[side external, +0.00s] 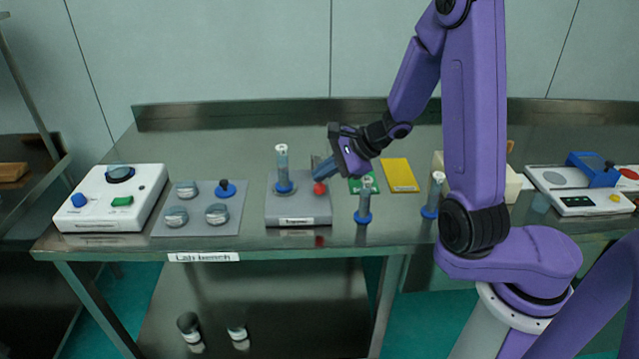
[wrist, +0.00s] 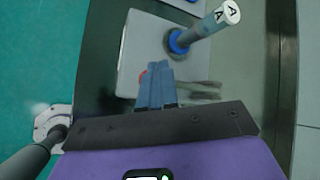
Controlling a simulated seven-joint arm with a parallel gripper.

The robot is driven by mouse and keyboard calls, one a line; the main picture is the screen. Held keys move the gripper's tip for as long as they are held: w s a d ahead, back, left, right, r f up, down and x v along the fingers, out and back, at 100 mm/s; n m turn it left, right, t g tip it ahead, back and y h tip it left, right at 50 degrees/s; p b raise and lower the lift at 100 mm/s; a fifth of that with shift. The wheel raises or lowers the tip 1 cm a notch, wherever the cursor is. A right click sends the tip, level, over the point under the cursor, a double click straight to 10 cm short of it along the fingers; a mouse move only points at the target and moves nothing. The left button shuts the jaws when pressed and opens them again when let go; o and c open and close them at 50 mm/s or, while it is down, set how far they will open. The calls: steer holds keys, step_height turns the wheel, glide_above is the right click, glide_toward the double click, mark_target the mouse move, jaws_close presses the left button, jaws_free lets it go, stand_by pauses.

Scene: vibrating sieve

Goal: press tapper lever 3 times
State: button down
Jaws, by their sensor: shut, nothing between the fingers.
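The tapper is a grey box (side external: 290,211) with a label on its front, standing on the bench. Its lever ends in a red knob (side external: 320,188) at the box's right side. My gripper (side external: 323,175) is shut and empty, with its fingertips just above or at the knob; I cannot tell whether they touch. In the wrist view the shut fingers (wrist: 158,70) cover most of the red knob (wrist: 143,76). A tube with a white cap marked A (wrist: 207,24) stands in a blue ring on the box and also shows in the side view (side external: 282,163).
Left of the tapper are a grey plate (side external: 234,225) with several round pieces and a white device (side external: 98,216). To the right are two capped tubes (side external: 364,199) (side external: 434,195), a green board (side external: 357,187), a yellow pad (side external: 400,175) and a balance-like device (side external: 575,205).

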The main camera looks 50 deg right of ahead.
steer(key=shift+f, duration=1.2)
stand_by(1.4)
stand_by(0.4)
steer(key=shift+r, duration=1.65)
steer(key=shift+r, duration=2.5)
